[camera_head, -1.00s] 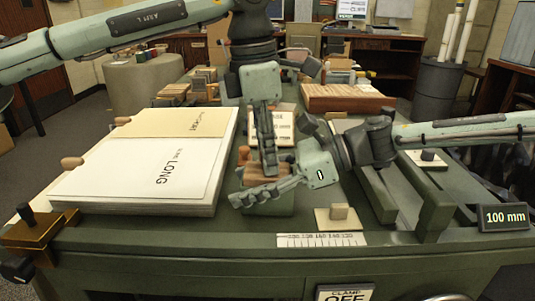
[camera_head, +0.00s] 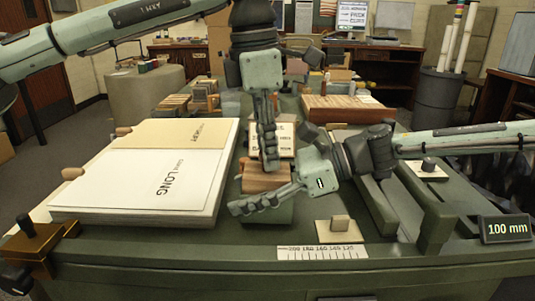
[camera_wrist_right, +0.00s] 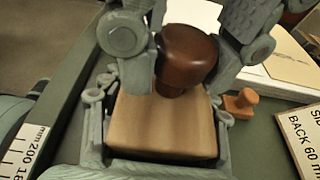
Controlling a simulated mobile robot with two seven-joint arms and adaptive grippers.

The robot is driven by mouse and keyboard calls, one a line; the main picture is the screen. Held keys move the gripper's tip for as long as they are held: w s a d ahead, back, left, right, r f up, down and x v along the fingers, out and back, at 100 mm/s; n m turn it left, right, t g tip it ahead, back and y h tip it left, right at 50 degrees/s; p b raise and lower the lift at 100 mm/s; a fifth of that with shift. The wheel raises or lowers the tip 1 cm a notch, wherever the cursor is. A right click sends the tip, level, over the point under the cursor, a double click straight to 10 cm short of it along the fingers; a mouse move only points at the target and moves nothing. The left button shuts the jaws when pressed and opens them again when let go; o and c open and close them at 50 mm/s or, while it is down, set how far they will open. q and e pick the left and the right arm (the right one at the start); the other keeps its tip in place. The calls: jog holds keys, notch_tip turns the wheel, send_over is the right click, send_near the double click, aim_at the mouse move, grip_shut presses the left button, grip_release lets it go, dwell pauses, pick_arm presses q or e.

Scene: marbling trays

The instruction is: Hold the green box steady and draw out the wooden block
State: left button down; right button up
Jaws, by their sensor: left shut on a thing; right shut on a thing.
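The green box (camera_head: 276,213) stands at the front middle of the table, largely covered by my grippers. The wooden block (camera_head: 262,183), striped brown, shows above its rim. In the right wrist view the tan block (camera_wrist_right: 165,128) has a dark brown round knob (camera_wrist_right: 188,52). My left gripper (camera_head: 269,163) points down from above and is shut on this knob. My right gripper (camera_head: 243,205) reaches in from the right and is shut on the green box, one finger along its front side. The far finger is hidden in the head view. The box's inside is hidden.
Green rails (camera_head: 437,225) stand right, beside a 100 mm display (camera_head: 505,229). A printed card (camera_head: 286,140) stands behind.

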pick_arm(q)
jog(key=shift+r, duration=2.05)
jog(key=shift+d+f, duration=0.1)
jog(key=shift+f, duration=0.05)
jog(key=c, duration=1.3)
grip_release()
